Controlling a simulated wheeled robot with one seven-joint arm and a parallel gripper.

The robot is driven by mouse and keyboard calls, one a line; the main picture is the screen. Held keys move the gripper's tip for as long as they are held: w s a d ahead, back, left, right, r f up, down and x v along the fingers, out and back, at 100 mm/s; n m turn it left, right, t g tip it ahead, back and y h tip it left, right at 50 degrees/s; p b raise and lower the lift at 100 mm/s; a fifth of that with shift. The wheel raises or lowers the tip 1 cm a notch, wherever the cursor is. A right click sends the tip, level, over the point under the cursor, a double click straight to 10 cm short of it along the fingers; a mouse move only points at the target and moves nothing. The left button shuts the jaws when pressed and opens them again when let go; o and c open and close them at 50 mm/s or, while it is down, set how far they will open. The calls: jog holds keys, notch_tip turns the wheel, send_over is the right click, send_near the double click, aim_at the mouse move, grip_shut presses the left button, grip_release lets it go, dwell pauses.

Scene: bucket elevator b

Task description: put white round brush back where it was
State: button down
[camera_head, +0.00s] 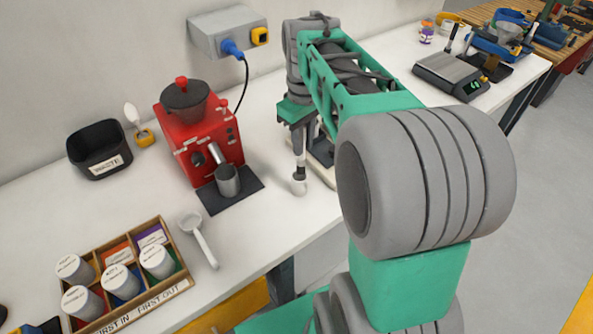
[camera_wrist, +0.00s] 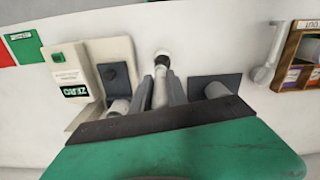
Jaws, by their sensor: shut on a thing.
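My gripper (camera_head: 300,152) points down over the white counter, just right of the red grinder. It is shut on a thin brush (camera_head: 299,184) with a dark band and a white round end, which hangs below the fingers. In the wrist view, the brush's white end (camera_wrist: 162,56) and dark band stick out beyond the fingertips of my gripper (camera_wrist: 163,84). I cannot tell whether the white end touches the counter. Another white, round-headed tool (camera_head: 132,113) stands in a small yellow holder (camera_head: 145,138) near the wall.
The red grinder (camera_head: 205,130) and a metal cup (camera_head: 228,180) on a dark mat stand left of my gripper. A black bin (camera_head: 98,150), a white scoop (camera_head: 200,240) and a wooden tray (camera_head: 165,290) of canisters lie further left. A pale device (camera_wrist: 75,72) stands beside my gripper, partly hidden.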

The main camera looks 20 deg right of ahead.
aim_at(300, 160)
jog(key=f, duration=0.7)
jog(key=shift+a+f+p, duration=0.2)
jog(key=shift+a+p, duration=0.1)
jog(key=shift+p, duration=0.1)
jog(key=shift+f, duration=0.15)
jog(key=c, duration=1.3)
grip_release()
notch_tip(300, 160, up, 12)
jog(key=shift+b, duration=0.5)
jog(key=s+a+f+m+t, duration=0.3)
jog(key=s+a+f, duration=0.5)
jog(key=s+a, duration=0.1)
jog(key=shift+s+a+m+t, duration=0.25)
jog(key=shift+s+m+t, duration=0.05)
jog(key=shift+s, duration=0.25)
